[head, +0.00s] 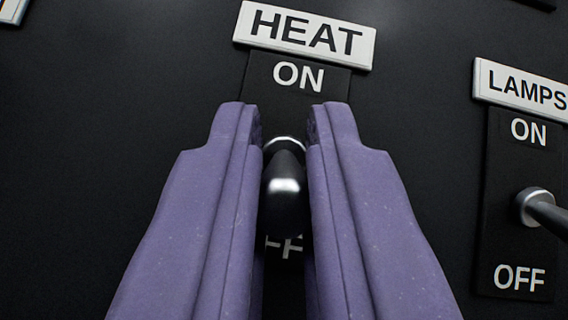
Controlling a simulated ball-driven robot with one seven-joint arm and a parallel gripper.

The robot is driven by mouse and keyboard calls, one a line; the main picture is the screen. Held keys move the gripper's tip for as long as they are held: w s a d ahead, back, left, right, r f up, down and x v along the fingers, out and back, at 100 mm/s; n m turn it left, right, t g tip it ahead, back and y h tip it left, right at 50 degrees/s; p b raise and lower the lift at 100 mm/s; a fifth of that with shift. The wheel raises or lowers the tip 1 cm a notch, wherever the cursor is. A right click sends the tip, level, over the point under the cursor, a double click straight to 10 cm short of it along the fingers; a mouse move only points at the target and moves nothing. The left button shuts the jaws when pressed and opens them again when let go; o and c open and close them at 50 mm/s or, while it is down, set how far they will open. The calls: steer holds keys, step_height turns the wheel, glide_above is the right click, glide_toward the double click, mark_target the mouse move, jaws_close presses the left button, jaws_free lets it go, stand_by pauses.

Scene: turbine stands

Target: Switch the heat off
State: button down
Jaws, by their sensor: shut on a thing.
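The HEAT switch (284,190) is a dark, glossy toggle lever below the white HEAT label (305,33). Its plate reads ON at the top, and part of OFF shows below the lever. The lever points out towards the camera, and its tip hangs in front of the plate's middle and lower part. My gripper (284,128) has two purple fingers, one on each side of the lever, and is shut on it. The fingers hide the sides of the plate and most of the OFF word.
To the right is the LAMPS switch (540,212) with its own ON and OFF plate, its lever sticking out to the right and partly cut off. A white label (12,10) is cut off at the top left. The dark panel (90,130) is bare on the left.

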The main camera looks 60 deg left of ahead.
steer(key=shift+f+y, duration=0.15)
steer(key=shift+y, duration=0.25)
steer(key=c, duration=1.1)
jaws_free()
steer(key=p+v, duration=0.1)
steer(key=v, duration=0.6)
steer(key=shift+s+d+f, duration=0.1)
steer(key=shift+d+f, duration=0.1)
steer(key=shift+d, duration=0.1)
